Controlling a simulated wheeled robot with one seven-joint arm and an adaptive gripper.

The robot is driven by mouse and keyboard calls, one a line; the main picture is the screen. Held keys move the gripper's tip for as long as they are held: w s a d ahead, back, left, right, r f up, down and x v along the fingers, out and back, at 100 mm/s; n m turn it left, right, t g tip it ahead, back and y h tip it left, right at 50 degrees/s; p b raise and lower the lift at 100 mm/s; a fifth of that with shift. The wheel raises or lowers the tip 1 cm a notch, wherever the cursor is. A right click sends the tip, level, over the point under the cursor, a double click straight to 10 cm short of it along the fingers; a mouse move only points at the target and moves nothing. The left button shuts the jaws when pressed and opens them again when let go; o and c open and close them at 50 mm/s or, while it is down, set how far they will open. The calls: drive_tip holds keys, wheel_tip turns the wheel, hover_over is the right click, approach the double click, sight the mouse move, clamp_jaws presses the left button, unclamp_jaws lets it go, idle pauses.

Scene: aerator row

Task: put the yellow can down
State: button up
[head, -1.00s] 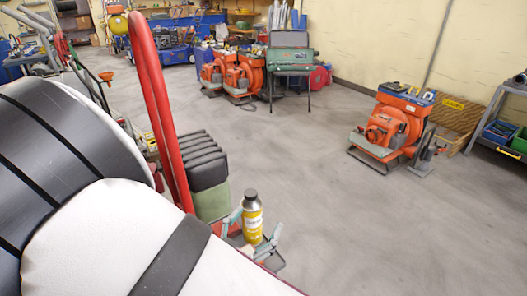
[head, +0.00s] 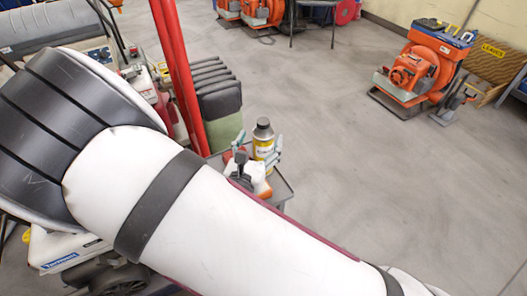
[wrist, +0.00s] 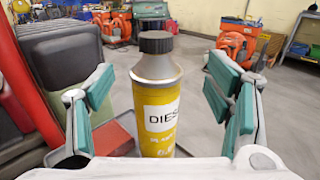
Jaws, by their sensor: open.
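The yellow can (head: 264,146) has a black cap, a grey shoulder and a white label whose visible letters read "DIES". It stands upright; a grey tray (head: 283,186) shows beside it, and its base is hidden in both views. In the wrist view the can (wrist: 158,105) is between the two teal-padded fingers of my gripper (wrist: 163,92). The gripper is open, with a gap between each pad and the can. In the head view my arm hides most of the gripper.
Dark stacked pads with a green block (head: 218,98) and red upright tubes (head: 182,80) stand just left of the can. An orange machine (head: 417,68) stands at the back right. Bare grey floor lies to the right.

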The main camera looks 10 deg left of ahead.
sight(262, 132)
drive_tip(key=w, duration=0.1)
drive_tip(key=w+b, duration=0.1)
drive_tip(key=w, duration=0.1)
drive_tip(key=w+b, duration=0.1)
drive_tip(key=w, duration=0.1)
drive_tip(key=shift+d+r, duration=0.15)
drive_tip(key=shift+d, duration=0.1)
clamp_jaws()
